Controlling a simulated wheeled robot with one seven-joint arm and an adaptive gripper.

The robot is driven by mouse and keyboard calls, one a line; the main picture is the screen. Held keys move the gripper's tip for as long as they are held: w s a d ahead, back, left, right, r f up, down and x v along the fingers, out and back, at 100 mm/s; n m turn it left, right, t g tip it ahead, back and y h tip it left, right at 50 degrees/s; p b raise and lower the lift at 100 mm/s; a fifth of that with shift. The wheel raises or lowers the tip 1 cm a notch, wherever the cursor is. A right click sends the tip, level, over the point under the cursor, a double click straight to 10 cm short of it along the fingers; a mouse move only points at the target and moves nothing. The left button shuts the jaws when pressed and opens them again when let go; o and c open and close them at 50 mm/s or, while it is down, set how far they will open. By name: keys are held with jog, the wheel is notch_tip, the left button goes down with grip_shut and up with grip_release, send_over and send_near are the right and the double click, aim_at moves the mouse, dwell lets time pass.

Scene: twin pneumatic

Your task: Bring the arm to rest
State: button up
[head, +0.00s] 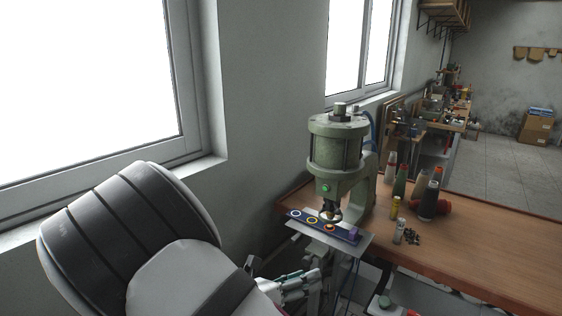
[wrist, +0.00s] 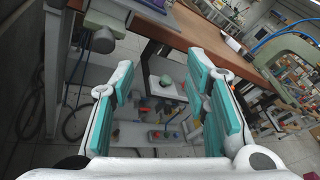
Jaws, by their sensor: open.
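My gripper (wrist: 160,110) is open and empty in the wrist view, its two teal-padded fingers apart with the floor and table underside showing between them. In the head view my arm fills the lower left, and part of my gripper (head: 300,282) shows below and to the left of the press plate, apart from it. The green pneumatic press (head: 338,150) stands at the near left corner of the wooden table.
A dark blue strip (head: 322,226) with coloured rings lies on the press's metal plate. The wooden table (head: 480,240) carries several thread cones (head: 400,180) and small bottles. A wall with windows (head: 90,90) runs close on the left. Clear floor (head: 500,175) lies beyond the table.

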jog(key=s+d+r+m+g+y, duration=0.6)
jog(key=s+d+r+m+g, duration=0.45)
jog(key=m, duration=0.65)
jog(key=s+d+r+m+t+y, duration=0.4)
jog(key=s+r+m+t+y, duration=0.2)
jog(key=s+r+m, duration=0.5)
jog(key=s+m+y, duration=0.1)
jog(key=s+m, duration=0.1)
jog(key=shift+s+r+m, duration=0.25)
jog(key=shift+s+m, duration=0.1)
jog(key=shift+m, duration=0.05)
